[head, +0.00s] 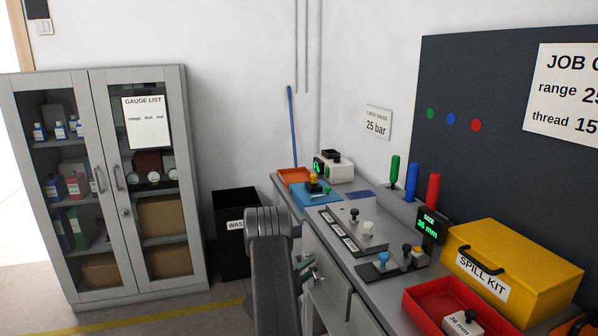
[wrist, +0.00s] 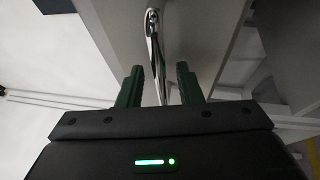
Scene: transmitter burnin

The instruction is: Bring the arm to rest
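My arm (head: 268,265) reaches from the bottom of the head view along the front of the bench. My gripper (head: 308,268) is low beside the bench front, partly hidden by the arm. In the wrist view its two green fingers (wrist: 158,88) stand apart, so it is open. A silvery bar handle (wrist: 154,45) on a pale panel shows between the fingers in the picture. Clear gaps show on both sides of the handle, and neither finger visibly closes on it. How deep the handle lies between the fingers I cannot tell.
A black waste bin (head: 236,263) stands left of my arm. A glass-door cabinet (head: 92,75) stands further left, with open floor before it.

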